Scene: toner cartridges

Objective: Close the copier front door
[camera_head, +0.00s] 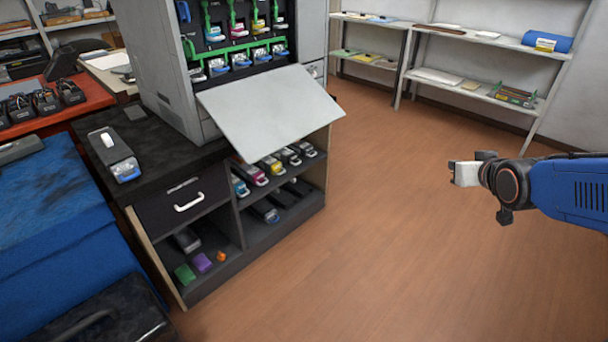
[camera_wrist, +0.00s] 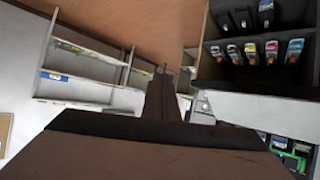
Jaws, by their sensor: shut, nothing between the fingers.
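The grey copier (camera_head: 165,65) stands on a dark cabinet. Its front door (camera_head: 270,103) is a pale panel, folded down and open, sticking out over the cabinet's front edge. Above the door, the copier's inside shows coloured cartridges and green levers (camera_head: 235,55). My gripper (camera_head: 455,173) is at the right, shut and empty, over open floor and well apart from the door. In the wrist view, my gripper's fingers (camera_wrist: 163,90) point up the picture, and a pale panel, seemingly the door (camera_wrist: 258,115), shows at the right. Part of the copier (camera_wrist: 290,147) shows below it.
The cabinet (camera_head: 135,160) has a drawer and open shelves holding several toner cartridges (camera_head: 270,168). A cartridge (camera_head: 113,152) lies on its top. Wall shelves (camera_head: 490,90) stand at the back right. The wooden floor (camera_head: 400,240) between is clear.

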